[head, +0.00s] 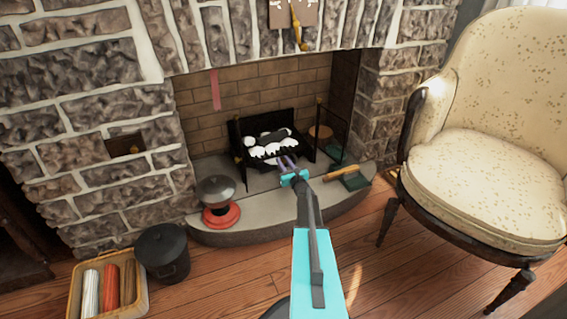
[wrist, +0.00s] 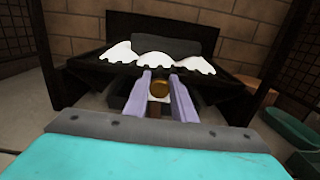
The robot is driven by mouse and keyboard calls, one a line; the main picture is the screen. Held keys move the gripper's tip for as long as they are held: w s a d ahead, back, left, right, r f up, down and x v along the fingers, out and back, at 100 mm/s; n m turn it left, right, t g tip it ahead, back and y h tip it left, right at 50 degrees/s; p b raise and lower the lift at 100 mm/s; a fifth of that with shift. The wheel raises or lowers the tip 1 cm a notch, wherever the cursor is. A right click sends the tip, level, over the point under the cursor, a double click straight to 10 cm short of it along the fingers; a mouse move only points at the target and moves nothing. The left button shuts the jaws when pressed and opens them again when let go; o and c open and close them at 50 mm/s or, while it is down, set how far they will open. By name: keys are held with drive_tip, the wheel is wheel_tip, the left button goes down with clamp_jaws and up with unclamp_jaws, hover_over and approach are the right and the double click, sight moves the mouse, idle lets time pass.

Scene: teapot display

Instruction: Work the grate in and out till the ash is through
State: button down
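The black grate (head: 268,150) stands in the fireplace with white ash (head: 262,149) and a dark lump on top. It fills the middle of the wrist view, with white ash (wrist: 158,58) along its front edge. A round brass knob (wrist: 159,88) shows at the grate's front, below the bars. My gripper (head: 287,163) is at the front of the grate. Its two purple fingers (wrist: 160,90) stand on either side of the knob and appear shut on it. A little white shows below the knob. The space under the grate is mostly hidden.
Black screens flank the grate; the right one (head: 331,135) is close. A bucket (head: 163,252), a basket (head: 143,298) and an armchair (head: 490,185) stand around.

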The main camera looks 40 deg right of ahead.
drive_tip(key=shift+v, duration=2.25)
drive_tip(key=c, duration=1.5)
unclamp_jaws()
drive_tip(key=shift+s, duration=0.1)
drive_tip(key=shift+p+v, duration=2.05)
drive_tip(key=shift+v, duration=4.8)
